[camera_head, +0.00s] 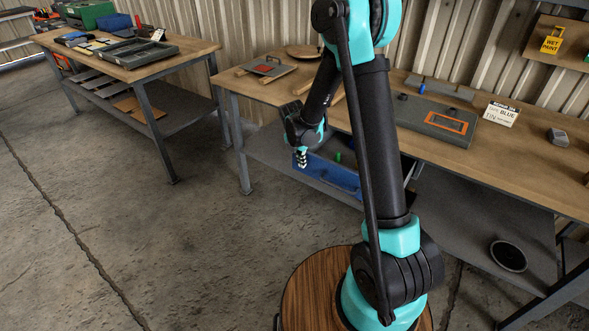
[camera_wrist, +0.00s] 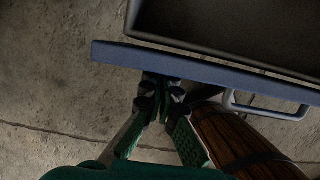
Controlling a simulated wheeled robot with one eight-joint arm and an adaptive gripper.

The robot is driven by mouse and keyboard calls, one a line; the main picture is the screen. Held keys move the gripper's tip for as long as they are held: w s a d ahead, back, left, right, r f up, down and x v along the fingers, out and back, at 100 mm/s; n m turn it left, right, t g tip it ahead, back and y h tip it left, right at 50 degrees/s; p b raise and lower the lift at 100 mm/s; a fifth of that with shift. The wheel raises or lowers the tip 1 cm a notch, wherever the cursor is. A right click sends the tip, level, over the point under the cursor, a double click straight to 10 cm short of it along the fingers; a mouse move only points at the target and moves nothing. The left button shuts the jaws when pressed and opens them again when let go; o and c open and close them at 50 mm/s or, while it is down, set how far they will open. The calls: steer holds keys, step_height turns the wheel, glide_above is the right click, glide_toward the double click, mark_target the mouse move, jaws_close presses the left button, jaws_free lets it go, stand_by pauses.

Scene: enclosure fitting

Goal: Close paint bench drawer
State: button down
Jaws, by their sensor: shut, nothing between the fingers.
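The drawer (camera_head: 330,177) hangs under the top of the paint bench (camera_head: 480,152) and stands pulled out, its blue front facing the floor space. A small green thing shows inside it. My arm hides its right part in the head view. In the wrist view the blue front (camera_wrist: 215,72) crosses the picture, with a grey bar handle (camera_wrist: 265,105) at its right and the dark, bare drawer inside beyond it. My gripper (camera_head: 302,158) is shut and empty at the left part of the front. In the wrist view its fingertips (camera_wrist: 163,88) meet the front's near edge; I cannot tell whether they touch.
A grey panel with an orange frame (camera_head: 445,122), a white sign (camera_head: 501,114) and a small grey block (camera_head: 558,137) are on the bench top. A lower shelf (camera_head: 470,215) holds a round dark item (camera_head: 508,256). Another workbench (camera_head: 130,66) stands left; the floor between is clear.

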steer(key=w+d, duration=0.2)
steer(key=w, duration=0.1)
steer(key=w+d, duration=0.3)
steer(key=w, duration=0.1)
steer(key=w+d, duration=0.2)
steer(key=w, duration=0.1)
steer(key=shift+w+d, duration=0.25)
steer(key=shift+d, duration=0.05)
steer(key=s+a, duration=0.2)
steer(key=s, duration=0.1)
steer(key=shift+s+a+r, duration=0.15)
steer(key=shift+s+a, duration=0.1)
steer(key=shift+a, duration=0.05)
steer(key=v, duration=0.9)
steer(key=s+d+r+t+h, duration=0.1)
steer(key=s+d+r, duration=0.1)
steer(key=s+d, duration=0.6)
steer(key=x, duration=1)
steer(key=shift+w+a+f, duration=0.2)
steer(key=shift+w+a, duration=0.05)
steer(key=shift+w, duration=0.05)
steer(key=shift+w+d, duration=0.75)
steer(key=shift+w, duration=0.2)
steer(key=shift+w+d, duration=0.4)
steer(key=shift+w, duration=0.25)
